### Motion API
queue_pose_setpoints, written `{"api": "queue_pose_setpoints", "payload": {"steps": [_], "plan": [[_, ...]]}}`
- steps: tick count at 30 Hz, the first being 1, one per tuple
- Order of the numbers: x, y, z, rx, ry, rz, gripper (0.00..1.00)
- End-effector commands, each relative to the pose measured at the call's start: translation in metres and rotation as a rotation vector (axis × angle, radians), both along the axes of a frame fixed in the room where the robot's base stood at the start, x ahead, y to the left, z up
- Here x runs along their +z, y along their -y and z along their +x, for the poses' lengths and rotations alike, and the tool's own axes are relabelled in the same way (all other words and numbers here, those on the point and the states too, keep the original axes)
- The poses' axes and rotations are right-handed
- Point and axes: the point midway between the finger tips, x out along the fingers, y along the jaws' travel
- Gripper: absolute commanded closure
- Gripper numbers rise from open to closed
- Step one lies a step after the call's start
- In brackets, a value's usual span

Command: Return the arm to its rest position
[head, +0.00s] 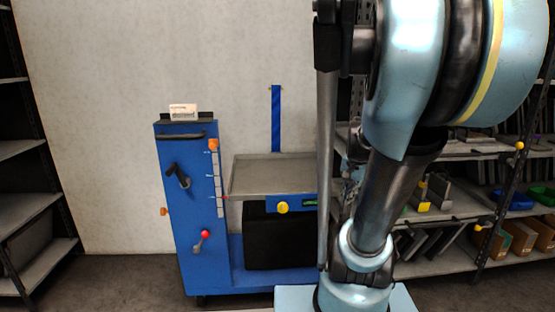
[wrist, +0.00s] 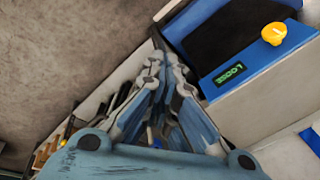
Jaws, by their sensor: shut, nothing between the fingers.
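My arm (head: 400,180) fills the right of the head view, raised and bent, with its column standing in front of the shelves. My gripper (wrist: 160,62) shows in the wrist view with its fingers together and nothing between them. It is in free space, apart from the blue cart (head: 182,240). I cannot make the gripper out clearly in the head view, where my arm covers that area.
The cart carries a grey tray (head: 262,175), a yellow knob (head: 283,208) and a red-knobbed lever (head: 204,235). In the wrist view a green display (wrist: 230,72) reads "LOOSE". Shelves (head: 40,265) stand left; loaded shelves (head: 455,265) stand right, behind my arm.

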Motion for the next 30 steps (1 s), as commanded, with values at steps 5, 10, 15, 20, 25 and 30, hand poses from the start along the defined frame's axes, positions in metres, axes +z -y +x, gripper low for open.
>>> {"api": "queue_pose_setpoints", "payload": {"steps": [5, 10, 15, 20, 25, 30], "plan": [[-0.011, -0.023, -0.038, 0.267, -0.002, -0.066, 1.00], [-0.024, -0.038, -0.071, 0.517, -0.004, -0.128, 1.00], [-0.038, -0.046, -0.096, 0.727, -0.006, -0.180, 1.00], [-0.046, -0.049, -0.108, 0.838, -0.008, -0.209, 1.00], [-0.047, -0.050, -0.111, 0.871, -0.008, -0.216, 1.00], [-0.047, -0.050, -0.111, 0.869, -0.008, -0.216, 1.00]]}}
